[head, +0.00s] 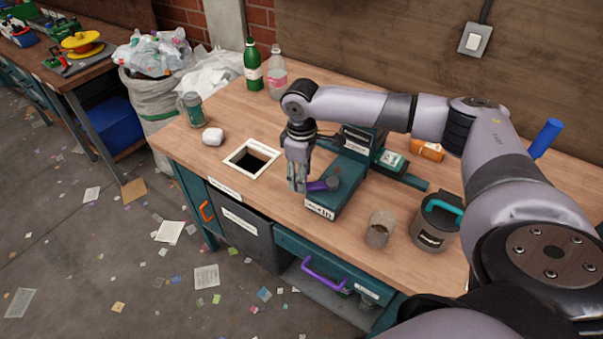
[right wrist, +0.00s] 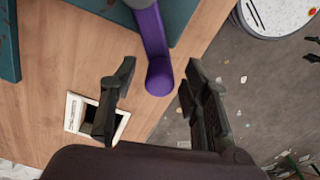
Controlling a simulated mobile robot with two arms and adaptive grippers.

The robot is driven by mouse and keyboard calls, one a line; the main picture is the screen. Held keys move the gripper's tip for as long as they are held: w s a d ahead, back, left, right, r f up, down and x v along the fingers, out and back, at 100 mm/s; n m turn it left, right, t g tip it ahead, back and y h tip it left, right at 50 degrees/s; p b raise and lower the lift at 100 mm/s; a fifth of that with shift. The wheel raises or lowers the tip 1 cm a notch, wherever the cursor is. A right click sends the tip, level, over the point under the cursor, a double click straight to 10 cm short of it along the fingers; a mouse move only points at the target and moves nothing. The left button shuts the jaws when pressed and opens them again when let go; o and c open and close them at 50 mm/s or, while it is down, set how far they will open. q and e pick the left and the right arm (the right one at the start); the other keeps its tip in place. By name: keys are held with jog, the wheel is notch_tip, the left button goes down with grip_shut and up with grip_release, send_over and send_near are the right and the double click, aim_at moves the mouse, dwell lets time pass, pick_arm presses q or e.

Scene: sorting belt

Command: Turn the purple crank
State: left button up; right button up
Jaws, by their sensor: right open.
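The purple crank (head: 323,185) is on the front of a teal bench machine (head: 349,189). Its arm points left in the head view, toward my right gripper (head: 297,180). In the right wrist view the crank (right wrist: 152,36) comes down from the top and ends in a round purple knob. My right gripper (right wrist: 160,95) is open, pointing down, with one finger to each side of the knob in that picture. I cannot tell whether a finger touches it. The gripper hides part of the crank's end in the head view. My left gripper is not in view.
A white-framed square hole (head: 233,158) lies left of the gripper. A clear cup (head: 380,229) and a grey pot (head: 434,226) with a teal handle stand at the front right. Bottles (head: 252,70) stand at the back. A purple drawer handle (head: 324,275) is below the bench edge.

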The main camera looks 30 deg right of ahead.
jog(key=shift+c, duration=0.2)
grip_shut()
dwell(0.3)
dwell(0.3)
